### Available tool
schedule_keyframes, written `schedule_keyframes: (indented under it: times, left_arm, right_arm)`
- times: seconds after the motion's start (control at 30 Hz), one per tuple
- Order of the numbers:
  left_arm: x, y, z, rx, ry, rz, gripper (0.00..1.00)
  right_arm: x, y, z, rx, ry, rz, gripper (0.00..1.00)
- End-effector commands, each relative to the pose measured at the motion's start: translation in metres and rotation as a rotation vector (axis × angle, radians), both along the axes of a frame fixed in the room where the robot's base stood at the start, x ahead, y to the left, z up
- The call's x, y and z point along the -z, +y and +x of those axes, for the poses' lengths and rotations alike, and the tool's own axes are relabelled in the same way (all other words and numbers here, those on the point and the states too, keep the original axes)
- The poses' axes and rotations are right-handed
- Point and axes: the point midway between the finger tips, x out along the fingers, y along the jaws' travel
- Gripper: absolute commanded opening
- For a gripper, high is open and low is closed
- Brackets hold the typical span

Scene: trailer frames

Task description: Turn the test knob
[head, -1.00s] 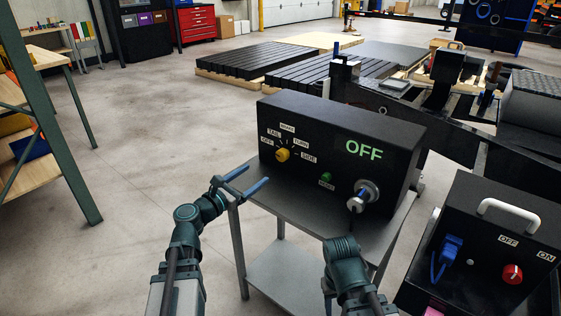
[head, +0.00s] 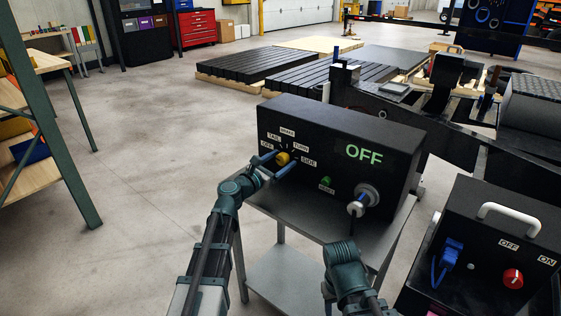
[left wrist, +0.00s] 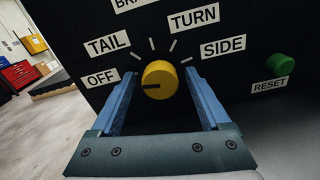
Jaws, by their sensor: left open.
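The yellow test knob (head: 282,158) is on the front of a black box (head: 400,150) whose display reads OFF. In the left wrist view the knob (left wrist: 159,80) has a dark pointer mark toward the OFF label, with TAIL, TURN and SIDE labels around it. My left gripper (head: 277,161) is open, with its blue fingers on either side of the knob. The left wrist view shows a gap between each finger and the knob's sides. My right arm (head: 345,268) shows at the bottom; its gripper (head: 357,209) is by the round silver connector (head: 369,194), its jaws unclear.
A green RESET button (left wrist: 280,67) sits right of the knob. The box stands on a grey metal table (head: 320,222). A second black box (head: 490,240) with a white handle and red switch is at the right. A green-framed shelf (head: 60,130) is at the left.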

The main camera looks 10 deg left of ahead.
Motion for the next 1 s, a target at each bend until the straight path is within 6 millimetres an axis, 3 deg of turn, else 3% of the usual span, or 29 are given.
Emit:
schedule_keyframes:
  times: [0.27, 0.7, 1.0]
  left_arm:
    - [0.0000, -0.0004, 0.0004, 0.000, 0.000, 0.000, 0.78]
    - [0.0000, -0.0004, 0.0004, 0.000, 0.000, 0.000, 0.00]
    - [0.0000, -0.0004, 0.0003, 0.000, -0.017, 0.033, 0.00]
  right_arm:
    - [0.0000, 0.0000, 0.0000, 0.000, 0.000, 0.000, 0.50]
    - [0.0000, 0.0000, 0.0000, 0.000, 0.000, 0.000, 0.50]
    - [0.0000, 0.0000, 0.0000, 0.000, 0.000, 0.000, 0.50]
